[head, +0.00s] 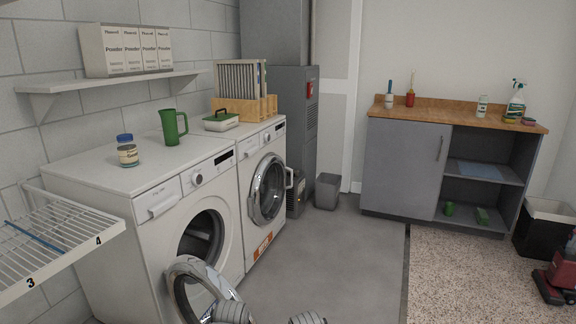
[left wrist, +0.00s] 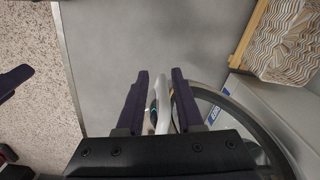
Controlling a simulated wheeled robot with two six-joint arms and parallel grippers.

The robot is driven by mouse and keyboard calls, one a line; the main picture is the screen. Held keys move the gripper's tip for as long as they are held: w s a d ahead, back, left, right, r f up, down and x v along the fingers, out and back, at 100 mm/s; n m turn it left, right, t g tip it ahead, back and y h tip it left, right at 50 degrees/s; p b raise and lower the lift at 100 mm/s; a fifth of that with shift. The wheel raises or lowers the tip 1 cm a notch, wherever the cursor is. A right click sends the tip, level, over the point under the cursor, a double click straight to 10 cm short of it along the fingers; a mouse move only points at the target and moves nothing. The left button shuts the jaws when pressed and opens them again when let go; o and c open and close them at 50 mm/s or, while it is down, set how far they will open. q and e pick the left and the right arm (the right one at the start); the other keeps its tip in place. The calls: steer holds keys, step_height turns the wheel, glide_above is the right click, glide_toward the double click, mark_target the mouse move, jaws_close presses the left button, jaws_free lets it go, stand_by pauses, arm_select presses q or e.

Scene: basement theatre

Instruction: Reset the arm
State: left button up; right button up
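My left gripper (left wrist: 161,78) shows in the left wrist view with its two dark fingers apart. A pale curved piece (left wrist: 162,112), which looks like the rim of the open washer door, lies between the fingers with gaps beside it; contact cannot be told. In the head view the chrome-ringed washer door (head: 187,279) hangs open from the nearer washer. Grey ribbed parts of my arms show at the bottom edge, but no fingers are clear there. A dark finger-like part (left wrist: 15,78) at the left edge of the wrist view may be my right gripper; its opening is hidden.
The near washer (head: 120,225) and far washer (head: 265,165) stand along the left wall. A wire rack (head: 60,240) juts out at the left. A grey cabinet (head: 400,165) and a small bin (head: 328,192) stand at the back. The grey floor (head: 330,250) between is clear.

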arm_select(q)
steer(key=s+d+m+y, duration=0.1)
steer(key=s+d+m, duration=0.25)
steer(key=d, duration=0.35)
step_height(320, 180, up, 37)
steer(key=n+p, duration=0.1)
steer(key=p, duration=3.5)
steer(key=shift+s+a+f+g+p, duration=0.15)
steer(key=shift+s+a+g+p, duration=0.1)
steer(key=shift+s+g+p, duration=0.05)
steer(key=shift+a, duration=0.15)
